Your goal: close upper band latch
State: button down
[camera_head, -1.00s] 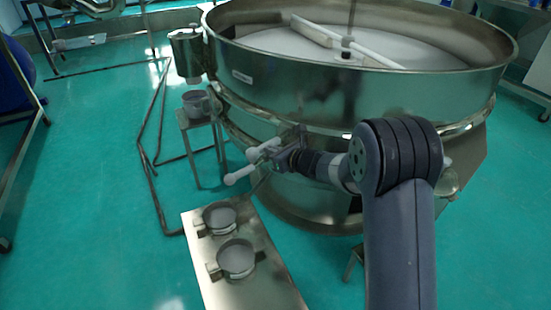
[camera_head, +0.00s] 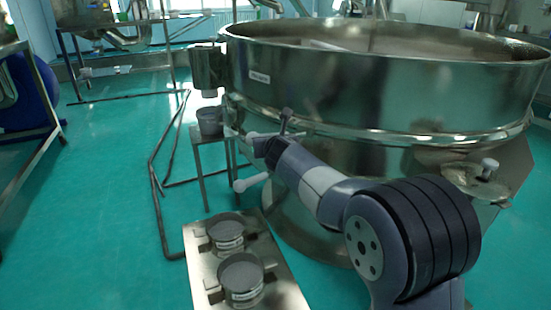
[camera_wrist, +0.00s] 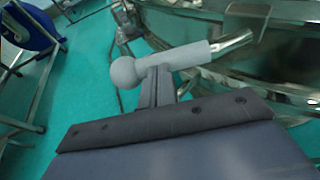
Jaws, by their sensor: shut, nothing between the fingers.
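The large steel sieve (camera_head: 300,85) fills the right half of the head view. At its left side a pale latch handle (camera_head: 257,137) shows beside my arm, and a second pale handle (camera_head: 252,182) sticks out lower down. In the wrist view a pale ball-ended handle (camera_wrist: 180,57) lies across the front of my gripper (camera_wrist: 158,74). Its ball is at the left and a metal rod runs right toward the sieve. My gripper is shut, with its fingertips right at the handle, not around it; whether they touch is unclear.
A steel plate (camera_head: 202,289) with two round grey clamp-like cups stands front left of the sieve. A grey cup (camera_head: 210,121) sits on a small stand. A dark pipe frame (camera_head: 155,185) is on the floor. Green floor at left is mostly clear.

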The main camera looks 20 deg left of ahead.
jog(key=w+a+m+h+p, duration=0.2)
jog(key=m+h, duration=0.1)
jog(key=w+a+m+t+h+p, duration=0.1)
jog(key=h, duration=0.1)
jog(key=shift+w+a+r, duration=0.2)
jog(key=shift+a+r, duration=0.05)
jog(key=shift+r, duration=0.15)
jog(key=w+p, duration=0.1)
jog(key=p, duration=0.2)
jog(key=w+a+m+h+p, duration=0.1)
jog(key=p, duration=0.2)
jog(key=w+h+p, duration=0.1)
jog(key=w+p, duration=0.1)
jog(key=p, duration=0.1)
jog(key=shift+a+f+m+p, duration=0.2)
jog(key=shift+a+m+p, duration=0.1)
jog(key=shift+p, duration=0.05)
jog(key=shift+w+r, duration=0.1)
